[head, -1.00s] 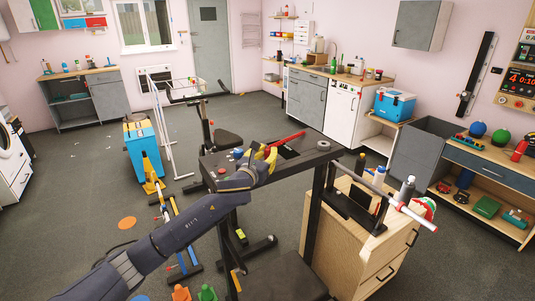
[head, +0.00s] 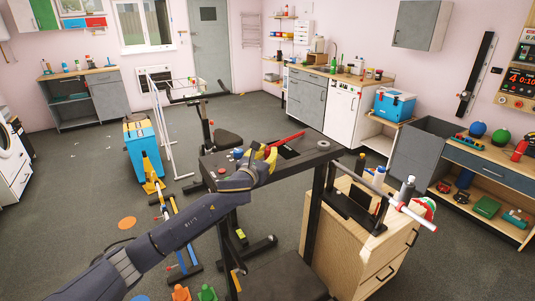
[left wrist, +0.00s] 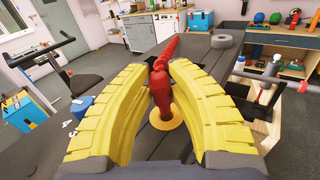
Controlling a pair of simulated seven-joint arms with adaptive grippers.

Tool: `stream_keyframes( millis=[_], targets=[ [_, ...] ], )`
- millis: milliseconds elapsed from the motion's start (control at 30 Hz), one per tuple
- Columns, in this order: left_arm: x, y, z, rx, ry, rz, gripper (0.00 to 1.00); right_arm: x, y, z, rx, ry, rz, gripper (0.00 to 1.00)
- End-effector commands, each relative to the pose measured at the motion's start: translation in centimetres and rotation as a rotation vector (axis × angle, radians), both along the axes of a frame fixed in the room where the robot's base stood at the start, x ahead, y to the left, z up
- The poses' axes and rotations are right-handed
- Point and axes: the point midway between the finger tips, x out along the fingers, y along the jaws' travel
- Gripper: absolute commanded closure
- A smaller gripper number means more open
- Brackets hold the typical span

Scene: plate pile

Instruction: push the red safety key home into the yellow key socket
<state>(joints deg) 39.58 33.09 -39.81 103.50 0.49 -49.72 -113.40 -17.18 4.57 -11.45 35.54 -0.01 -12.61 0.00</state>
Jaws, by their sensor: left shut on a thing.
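My left gripper (head: 264,157) is over the black console of the exercise machine. In the left wrist view, its two yellow ribbed fingers (left wrist: 162,78) close from both sides on the red safety key (left wrist: 161,88). The key stands roughly upright between them, and a red cord-like length runs from it toward the far side of the console. The yellow key socket (left wrist: 167,119) shows as a ring around the key's lower end on the console top. How deep the key sits is hidden. My right gripper is not in view.
The console top (head: 312,155) also carries a blue knob (left wrist: 81,106) left of the fingers and a grey ring (left wrist: 222,41) at the far right. A wooden cabinet (head: 340,232) with bottles stands right of the machine. Open floor lies behind.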

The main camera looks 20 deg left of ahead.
Motion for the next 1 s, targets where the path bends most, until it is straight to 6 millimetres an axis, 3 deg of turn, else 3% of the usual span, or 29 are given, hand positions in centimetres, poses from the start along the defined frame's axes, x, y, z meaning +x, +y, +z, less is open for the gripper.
stream_keyframes(
  millis=[1000],
  targets=[
    [0.0,0.0,-1.6,-0.001,0.001,0.0,1.0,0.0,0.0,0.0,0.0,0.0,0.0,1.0]
  ],
)
